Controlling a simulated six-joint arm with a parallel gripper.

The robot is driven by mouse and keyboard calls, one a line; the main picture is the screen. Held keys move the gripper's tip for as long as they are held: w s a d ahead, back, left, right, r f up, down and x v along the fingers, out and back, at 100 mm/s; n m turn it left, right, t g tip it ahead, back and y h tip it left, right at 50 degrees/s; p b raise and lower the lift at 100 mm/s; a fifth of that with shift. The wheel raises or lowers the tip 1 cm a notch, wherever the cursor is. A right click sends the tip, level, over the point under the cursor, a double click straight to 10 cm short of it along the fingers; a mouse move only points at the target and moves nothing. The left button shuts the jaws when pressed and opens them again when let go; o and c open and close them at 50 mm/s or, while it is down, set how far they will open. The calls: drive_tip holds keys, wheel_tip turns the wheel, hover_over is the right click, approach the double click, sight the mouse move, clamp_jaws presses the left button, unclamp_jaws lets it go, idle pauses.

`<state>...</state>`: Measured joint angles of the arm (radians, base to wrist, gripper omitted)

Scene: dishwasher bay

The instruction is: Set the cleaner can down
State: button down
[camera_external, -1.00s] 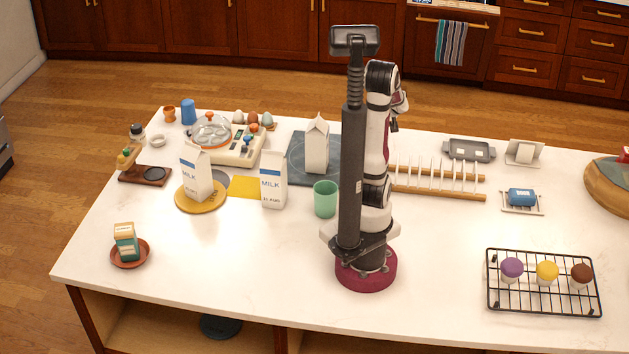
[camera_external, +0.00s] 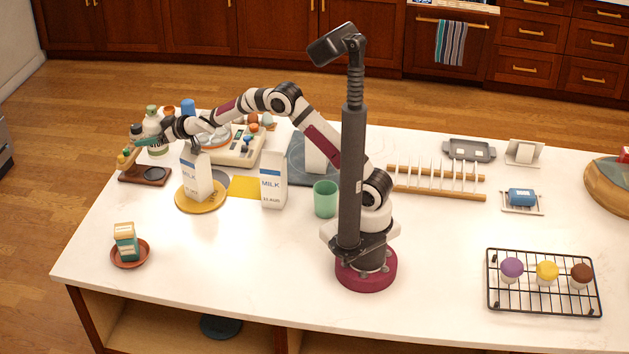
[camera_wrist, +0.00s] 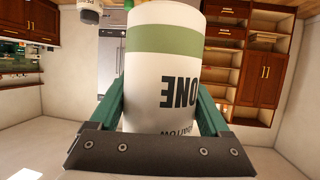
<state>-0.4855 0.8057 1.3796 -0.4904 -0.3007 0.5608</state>
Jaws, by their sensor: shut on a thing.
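The cleaner can (camera_external: 153,126) is white with a green band and a greenish top. It stands about upright at the back left of the counter. In the wrist view the white can (camera_wrist: 165,85) fills the middle, its lettering upside down. My gripper (camera_external: 146,142) has teal fingers, one on each side of the can, and is shut on it. The small white ring dish at this spot is hidden now.
A wooden stand with a dark disc (camera_external: 154,173) is just in front. A milk carton (camera_external: 196,175) stands on a round yellow board (camera_external: 181,203) below my forearm. The counter's front left is mostly clear.

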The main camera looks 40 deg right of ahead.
drive_tip(key=s+a+f+n+g+y, duration=0.1)
drive_tip(key=s+a+f+n+g, duration=0.1)
drive_tip(key=a+f, duration=0.7)
drive_tip(key=shift+t+y, duration=0.3)
drive_tip(key=f, duration=0.9)
drive_tip(key=shift+w+d+f, duration=0.1)
drive_tip(key=shift+w+f, duration=0.1)
drive_tip(key=shift+f, duration=0.2)
drive_tip(key=shift+f, duration=0.2)
unclamp_jaws()
drive_tip(key=shift+r, duration=0.25)
drive_tip(key=v, duration=1.2)
